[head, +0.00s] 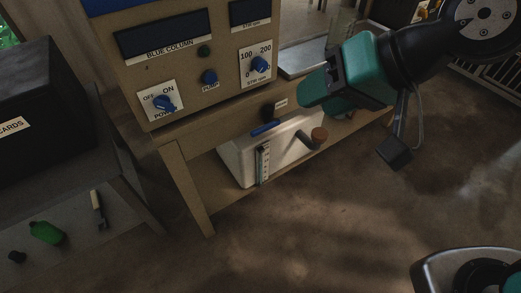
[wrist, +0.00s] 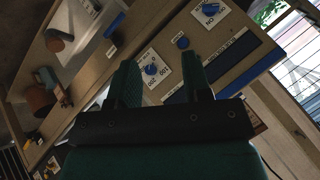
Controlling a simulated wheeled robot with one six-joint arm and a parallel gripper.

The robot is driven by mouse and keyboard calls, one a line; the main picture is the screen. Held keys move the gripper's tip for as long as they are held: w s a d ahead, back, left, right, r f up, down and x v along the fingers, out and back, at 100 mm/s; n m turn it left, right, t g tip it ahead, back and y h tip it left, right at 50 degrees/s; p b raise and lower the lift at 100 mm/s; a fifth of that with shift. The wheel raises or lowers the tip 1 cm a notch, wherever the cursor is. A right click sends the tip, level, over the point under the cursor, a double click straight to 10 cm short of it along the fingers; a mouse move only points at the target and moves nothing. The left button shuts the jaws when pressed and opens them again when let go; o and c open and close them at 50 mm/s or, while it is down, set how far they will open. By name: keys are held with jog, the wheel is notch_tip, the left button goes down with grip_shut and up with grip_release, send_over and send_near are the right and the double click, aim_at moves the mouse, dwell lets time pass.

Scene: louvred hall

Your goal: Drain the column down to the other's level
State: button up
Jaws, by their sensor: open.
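A tan control panel (head: 140,73) carries a dark window (head: 160,36) labelled BLUE COLUMN and a second dark window (head: 250,13) at right; no liquid level is readable in either. Its blue controls are an OFF/ON power knob (head: 164,102), a PUMP knob (head: 209,76) and a dial (head: 259,64) marked 0, 100, 200. The dial also shows in the wrist view (wrist: 151,69), seen between the fingers. My teal gripper (head: 308,92) is open and empty, right of and below the dial in the head view. Whether it touches anything cannot be told.
A white tank (head: 235,160) with a scale strip (head: 264,163) and a brown-ended handle (head: 319,135) sits on the low shelf. A dark knob (head: 268,111) is on the bench front. A black box (head: 45,110) stands left; a green bottle (head: 46,233) lies below.

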jog(key=w+a+f+m+t+y+b, duration=0.1)
jog(key=w+a+f+m+t+b, duration=0.2)
jog(key=f+b, duration=0.55)
jog(key=w+a+f+m+t+y+b, duration=0.1)
jog(key=w+f+m+t+y+b, duration=0.25)
jog(key=f+b, duration=0.55)
jog(key=m+t+h+b, duration=0.2)
jog(key=m+t+b, duration=0.4)
jog(key=b, duration=0.4)
send_near(261, 132)
jog(key=w+r+m+g, duration=0.1)
jog(key=p+x, duration=0.7)
jog(key=shift+w+a+r, duration=0.15)
jog(key=shift+w+a, duration=0.05)
jog(key=shift+f, duration=0.3)
jog(key=shift+w+a+r+p, duration=0.15)
jog(key=shift+w+a+p, duration=0.25)
jog(key=shift+p, duration=0.3)
jog(key=shift+w+a+p, duration=0.15)
jog(key=shift+w+p, duration=0.25)
grip_shut()
